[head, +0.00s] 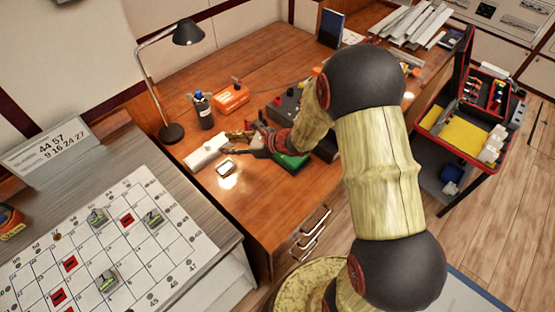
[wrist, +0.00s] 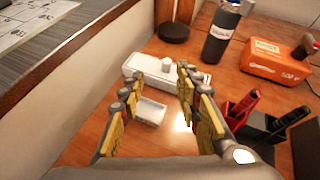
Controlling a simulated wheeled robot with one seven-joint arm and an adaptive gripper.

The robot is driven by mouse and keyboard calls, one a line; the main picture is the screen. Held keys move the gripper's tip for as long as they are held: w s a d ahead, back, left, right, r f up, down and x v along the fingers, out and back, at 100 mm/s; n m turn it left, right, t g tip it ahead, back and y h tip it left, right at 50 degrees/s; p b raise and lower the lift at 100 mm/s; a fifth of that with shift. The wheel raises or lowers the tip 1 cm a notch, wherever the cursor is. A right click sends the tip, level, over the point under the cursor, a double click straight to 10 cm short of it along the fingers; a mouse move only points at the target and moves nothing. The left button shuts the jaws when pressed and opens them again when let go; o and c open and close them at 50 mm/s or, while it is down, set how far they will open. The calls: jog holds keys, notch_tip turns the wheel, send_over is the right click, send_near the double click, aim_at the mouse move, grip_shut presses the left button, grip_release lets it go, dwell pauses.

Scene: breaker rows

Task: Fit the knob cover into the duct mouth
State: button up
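A long white box (wrist: 150,72), which looks like the duct, lies on the wooden desk; it also shows in the head view (head: 206,151). A small white round piece (wrist: 167,65) shows at its top in the wrist view. A small, pale, square tray-like piece (wrist: 150,111) lies on the desk on the near side of the box, also in the head view (head: 226,167). I cannot tell which piece is the knob cover or where the duct mouth is. My gripper (wrist: 160,77) is open, fingers apart, with nothing visibly held; it points toward the box from above the desk.
A lamp (head: 172,132) stands behind. A calendar board (head: 105,245) lies at left.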

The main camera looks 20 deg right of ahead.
jog(key=s+a+r+n+g+h, duration=0.1)
jog(key=s+a+r+n+g, duration=0.2)
jog(key=s+r+n, duration=0.55)
jog(key=s+a+r+n+g, duration=0.2)
jog(key=s+r+n+g, duration=0.1)
jog(key=s+r+n, duration=0.55)
jog(key=s+d+r+n+t+h, duration=0.1)
jog(key=s+d+r+n+h, duration=0.1)
jog(key=s+d+n+h, duration=0.2)
jog(key=s+d+r+n+t+h, duration=0.1)
jog(key=s+d+r+n+h, duration=0.2)
jog(key=s+d, duration=0.5)
jog(key=shift+s+d+r+n+t+h, duration=0.4)
jog(key=shift+s+n, duration=0.7)
jog(key=shift+s, duration=0.6)
